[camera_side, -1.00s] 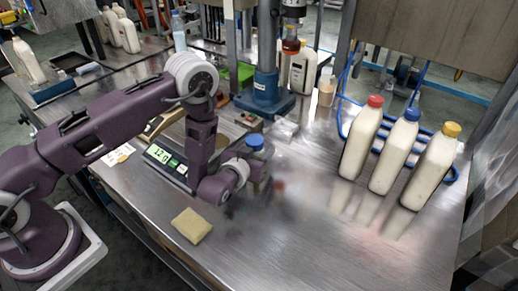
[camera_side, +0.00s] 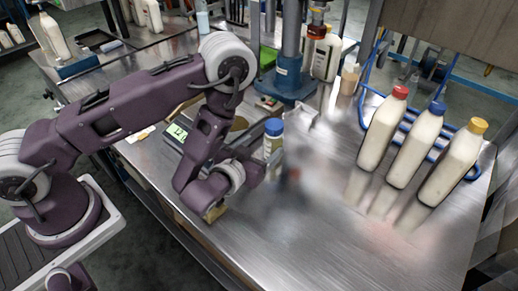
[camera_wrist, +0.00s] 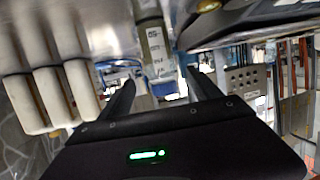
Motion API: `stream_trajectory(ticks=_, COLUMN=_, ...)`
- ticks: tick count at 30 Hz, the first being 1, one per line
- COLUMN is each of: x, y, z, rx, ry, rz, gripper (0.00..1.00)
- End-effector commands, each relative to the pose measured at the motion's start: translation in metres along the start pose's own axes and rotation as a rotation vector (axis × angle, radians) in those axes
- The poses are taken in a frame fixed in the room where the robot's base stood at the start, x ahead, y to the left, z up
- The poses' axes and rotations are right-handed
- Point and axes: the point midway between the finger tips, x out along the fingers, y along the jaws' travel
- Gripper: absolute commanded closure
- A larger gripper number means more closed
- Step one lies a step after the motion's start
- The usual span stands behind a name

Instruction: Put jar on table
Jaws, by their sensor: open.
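The jar (camera_side: 272,145) is a small clear-sided container with a blue lid and a pale label. It stands upright on the metal table (camera_side: 330,230), to the right of the scale in the side view. In the wrist view a grey, labelled body that looks like the jar (camera_wrist: 157,48) is seen between and beyond my fingers. My gripper (camera_wrist: 162,88) is open, with nothing held between its fingers. In the side view my wrist is in front and to the left of the jar, apart from its lid. The jar's lower edge is partly hidden near my gripper.
Three milky bottles with red (camera_side: 383,130), blue (camera_side: 416,145) and yellow (camera_side: 453,165) caps stand at the right. A scale (camera_side: 177,133) and a blue press base (camera_side: 289,84) stand behind. The table's front right is clear.

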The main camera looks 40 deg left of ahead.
Motion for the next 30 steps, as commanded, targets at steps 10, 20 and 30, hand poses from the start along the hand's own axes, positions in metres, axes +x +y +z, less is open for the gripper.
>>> stream_trajectory(ticks=10, x=-0.010, y=0.000, z=-0.006, rx=-0.017, ry=-0.009, rz=-0.004, gripper=0.27)
stream_trajectory(ticks=20, x=-0.038, y=0.014, z=-0.129, rx=-0.244, ry=-0.374, rz=0.099, gripper=0.27)
stream_trajectory(ticks=30, x=-0.250, y=-0.069, z=-0.190, rx=0.039, ry=-0.681, rz=0.225, gripper=0.27)
